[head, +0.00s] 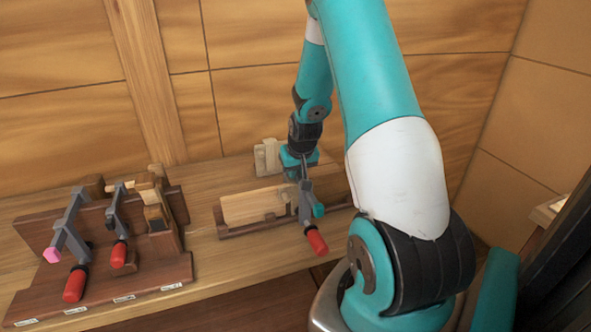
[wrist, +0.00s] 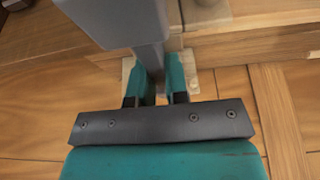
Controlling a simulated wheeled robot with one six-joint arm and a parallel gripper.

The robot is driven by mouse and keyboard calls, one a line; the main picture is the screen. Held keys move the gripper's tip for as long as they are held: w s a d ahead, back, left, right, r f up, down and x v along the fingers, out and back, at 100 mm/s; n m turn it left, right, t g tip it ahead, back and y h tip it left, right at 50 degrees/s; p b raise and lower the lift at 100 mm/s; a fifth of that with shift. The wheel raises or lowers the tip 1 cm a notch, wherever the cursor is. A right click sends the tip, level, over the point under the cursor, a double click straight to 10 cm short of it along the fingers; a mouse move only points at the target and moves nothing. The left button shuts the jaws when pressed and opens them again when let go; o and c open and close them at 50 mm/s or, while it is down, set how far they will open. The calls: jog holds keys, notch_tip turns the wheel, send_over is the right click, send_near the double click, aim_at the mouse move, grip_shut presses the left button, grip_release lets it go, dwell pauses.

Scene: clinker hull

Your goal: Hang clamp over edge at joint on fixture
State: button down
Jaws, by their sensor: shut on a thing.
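My gripper (head: 298,173) is shut on a clamp (head: 305,205) with a grey bar, a teal pad and a red handle (head: 317,242). The clamp hangs down from the gripper with its handle low, in front of the right part of the fixture. The fixture is a pale board (head: 252,206) in a dark brown cradle (head: 238,230). I cannot tell whether the clamp touches the board; the joint cannot be made out. In the wrist view the grey clamp bar (wrist: 122,20) runs between the teal fingers (wrist: 155,85) and hides much of what is beyond.
A dark brown rack (head: 150,275) at the left holds other clamps (head: 73,225) with red handles and some wooden pieces. A pale block (head: 267,157) stands behind the fixture near the wall. The bench between rack and fixture (head: 204,245) is clear.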

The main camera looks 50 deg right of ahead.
dwell(0.3)
jog(key=c, duration=1.1)
grip_release()
jog(key=shift+s, duration=0.1)
jog(key=shift+o, duration=0.2)
jog(key=shift+a+f, duration=0.1)
jog(key=b+v, duration=0.2)
jog(key=v, duration=1.5)
jog(key=shift+r+b, duration=0.3)
jog(key=shift+a, duration=0.2)
